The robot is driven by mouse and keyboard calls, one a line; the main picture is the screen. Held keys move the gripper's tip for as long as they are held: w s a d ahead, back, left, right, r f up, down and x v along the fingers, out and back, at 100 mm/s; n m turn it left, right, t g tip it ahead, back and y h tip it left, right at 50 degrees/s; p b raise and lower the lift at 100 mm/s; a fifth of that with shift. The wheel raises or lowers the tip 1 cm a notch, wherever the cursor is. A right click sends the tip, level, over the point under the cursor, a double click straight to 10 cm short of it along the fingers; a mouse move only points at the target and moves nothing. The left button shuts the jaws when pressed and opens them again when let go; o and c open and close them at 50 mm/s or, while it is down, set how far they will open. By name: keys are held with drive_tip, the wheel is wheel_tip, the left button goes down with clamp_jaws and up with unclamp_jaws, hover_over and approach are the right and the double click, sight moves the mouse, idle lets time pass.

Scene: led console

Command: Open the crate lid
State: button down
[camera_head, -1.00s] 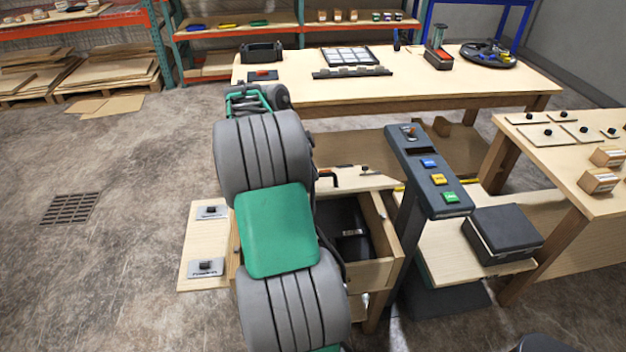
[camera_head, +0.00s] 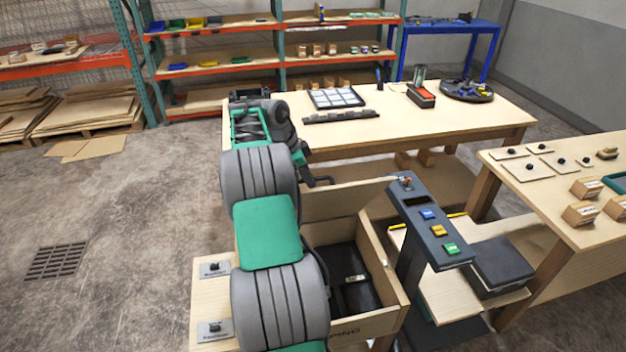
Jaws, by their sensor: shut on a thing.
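The wooden crate (camera_head: 385,262) stands in the lower middle, with a dark object (camera_head: 358,290) inside. Its lid (camera_head: 350,198) is raised and stands up along the crate's far side, its broad face toward me. A dark handle (camera_head: 324,181) sits at the lid's upper left. My gripper (camera_head: 312,174) is at this handle and shut on it; the fingertips are small and partly hidden by my arm. My arm covers the crate's left part.
A console (camera_head: 428,215) with blue, yellow and green buttons stands close right of the crate. A dark box (camera_head: 500,265) sits on a low shelf beyond it. A long table (camera_head: 430,120) stands behind, another table (camera_head: 550,195) at right.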

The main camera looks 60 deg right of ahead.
drive_tip(key=shift+w+f, duration=0.15)
drive_tip(key=shift+f, duration=0.1)
drive_tip(key=c, duration=1.8)
unclamp_jaws()
drive_tip(key=shift+d, duration=0.1)
drive_tip(key=shift+o, duration=0.6)
drive_tip(key=shift+w+d, duration=0.1)
drive_tip(key=shift+w, duration=0.05)
drive_tip(key=shift+o, duration=1.1)
drive_tip(key=shift+r, duration=0.2)
drive_tip(key=v, duration=0.7)
drive_tip(key=shift+r, duration=0.35)
